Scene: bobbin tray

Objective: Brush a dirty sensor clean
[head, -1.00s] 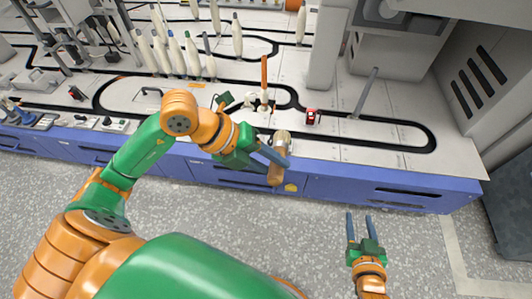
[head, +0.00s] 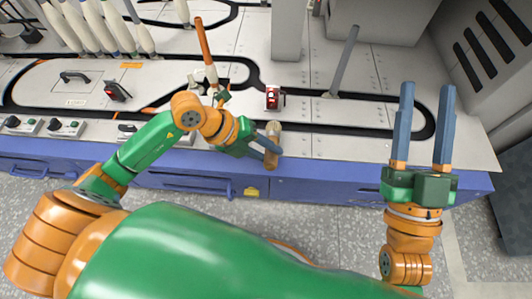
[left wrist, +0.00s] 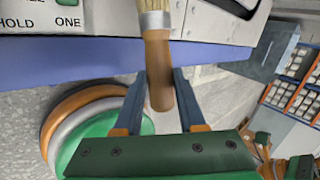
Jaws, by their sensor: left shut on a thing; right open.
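A brush with a wooden handle (head: 272,157) is held in my left gripper (head: 270,152) at the front edge of the bench. In the left wrist view, the two fingers close on the brush handle (left wrist: 160,75), with its metal ferrule and pale bristles (left wrist: 155,6) pointing away from the gripper. A small red box (head: 272,97), which looks like the sensor, stands on the bench beyond the brush, apart from it. Dirt on it is too small to tell. My right gripper (head: 428,95) is open and empty over the right part of the bench.
A black track loop (head: 350,130) runs along the pale bench top. A bobbin with an orange top (head: 204,40) stands left of the red box. A grey post (head: 344,62) leans to its right. Several white bobbins (head: 95,25) stand at the back left.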

